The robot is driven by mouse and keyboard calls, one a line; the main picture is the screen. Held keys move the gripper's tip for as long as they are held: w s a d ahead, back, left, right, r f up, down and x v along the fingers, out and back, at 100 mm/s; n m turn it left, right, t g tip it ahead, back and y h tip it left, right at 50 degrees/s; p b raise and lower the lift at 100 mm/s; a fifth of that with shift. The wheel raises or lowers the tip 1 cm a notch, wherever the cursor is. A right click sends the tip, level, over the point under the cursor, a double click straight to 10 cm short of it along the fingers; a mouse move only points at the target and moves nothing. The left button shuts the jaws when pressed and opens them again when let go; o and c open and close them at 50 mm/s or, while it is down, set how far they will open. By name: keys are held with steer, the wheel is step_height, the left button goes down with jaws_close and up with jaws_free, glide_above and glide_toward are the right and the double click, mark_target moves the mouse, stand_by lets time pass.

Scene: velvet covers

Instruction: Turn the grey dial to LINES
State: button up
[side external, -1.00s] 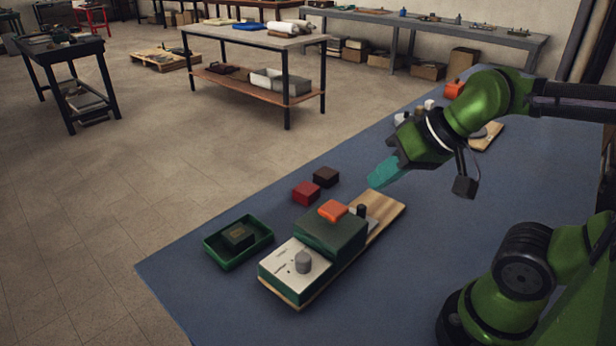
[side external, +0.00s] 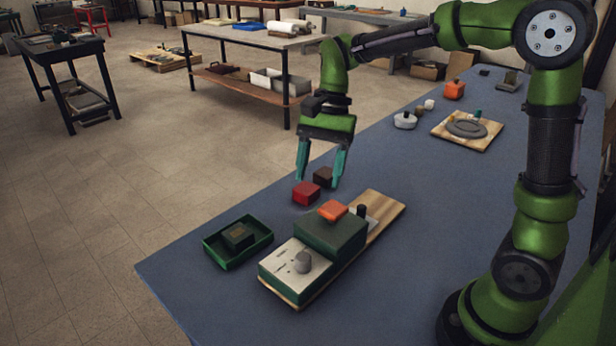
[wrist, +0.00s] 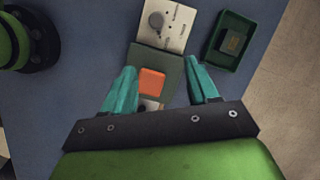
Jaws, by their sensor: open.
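The grey dial (side external: 303,262) stands on the white face plate (side external: 291,271) at the near end of a dark green device (side external: 330,235) on a wooden board. Small dark marks lie on the plate beside the dial; they are too small to read. The dial also shows in the wrist view (wrist: 156,19), beyond the fingertips. My gripper (side external: 320,182) is open and empty, pointing down with teal fingers over the area of the red and dark brown blocks, behind the device. In the wrist view the orange piece on the device shows between the fingers (wrist: 162,78).
A green tray (side external: 262,247) with a dark block inside lies left of the device. A red block (side external: 306,193) and a dark brown block (side external: 323,177) sit behind it. An orange piece (side external: 332,210) and a black knob (side external: 361,210) stand up from the device's board.

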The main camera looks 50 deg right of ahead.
steer(key=r+m, duration=0.1)
glide_toward(304, 256)
steer(key=shift+m+y, duration=0.3)
steer(key=x, duration=0.9)
steer(key=shift+d+f, duration=0.1)
steer(key=shift+d, duration=0.1)
steer(key=c, duration=1)
steer(key=shift+w, duration=0.1)
steer(key=shift+c, duration=0.2)
